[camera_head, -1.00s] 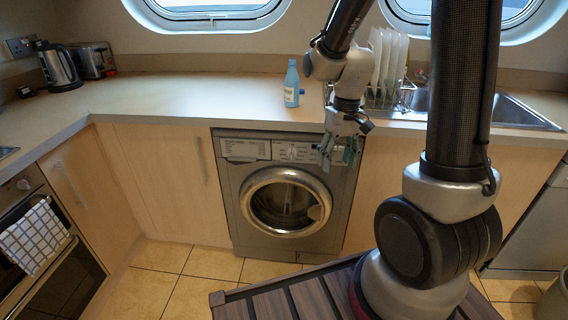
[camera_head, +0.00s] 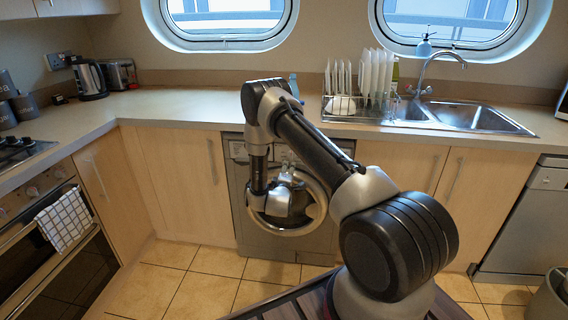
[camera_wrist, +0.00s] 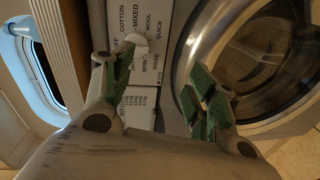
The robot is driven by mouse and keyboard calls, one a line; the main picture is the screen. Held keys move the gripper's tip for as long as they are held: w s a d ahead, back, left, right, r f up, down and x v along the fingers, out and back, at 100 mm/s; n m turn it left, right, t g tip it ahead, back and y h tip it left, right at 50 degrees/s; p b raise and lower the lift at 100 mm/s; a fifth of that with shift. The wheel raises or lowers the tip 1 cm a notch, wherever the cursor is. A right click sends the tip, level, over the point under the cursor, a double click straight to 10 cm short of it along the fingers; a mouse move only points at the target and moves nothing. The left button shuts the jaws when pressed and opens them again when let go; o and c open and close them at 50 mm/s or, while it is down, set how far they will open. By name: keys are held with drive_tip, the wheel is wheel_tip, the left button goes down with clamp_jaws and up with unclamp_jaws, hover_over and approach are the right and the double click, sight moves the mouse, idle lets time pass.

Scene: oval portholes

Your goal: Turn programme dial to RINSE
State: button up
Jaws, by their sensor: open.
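The washing machine (camera_head: 245,225) stands under the worktop in the head view, its door and panel partly hidden by my arm. In the wrist view its white control panel (camera_wrist: 146,75) appears turned sideways, with printed words including COTTON, MIXED, WOOL, QUICK and SPIN. A pale round programme dial (camera_wrist: 137,40) sits among these words, partly hidden by a finger; its pointer setting cannot be made out. My gripper (camera_wrist: 163,85) is open and empty, with green-padded fingers in front of the panel. In the head view my gripper (camera_head: 287,160) is small and partly hidden before the machine.
The round door (camera_wrist: 260,60) with its metal ring is close beside my right finger in the wrist view. The worktop edge (camera_head: 190,124) runs above the machine. A dish rack (camera_head: 345,108) and sink (camera_head: 470,115) are on the worktop. Cupboard doors (camera_head: 180,180) flank the machine.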

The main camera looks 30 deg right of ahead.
drive_tip(key=shift+n+t+h, duration=0.4)
drive_tip(key=shift+n+t, duration=0.1)
drive_tip(key=shift+n, duration=0.4)
drive_tip(key=w+d+r, duration=0.1)
drive_tip(key=w, duration=0.1)
drive_tip(key=w+d, duration=0.2)
drive_tip(key=w+d+r, duration=0.1)
drive_tip(key=w, duration=0.1)
drive_tip(key=shift+w+d+r, duration=0.2)
drive_tip(key=shift+d+r, duration=0.15)
drive_tip(key=c, duration=1)
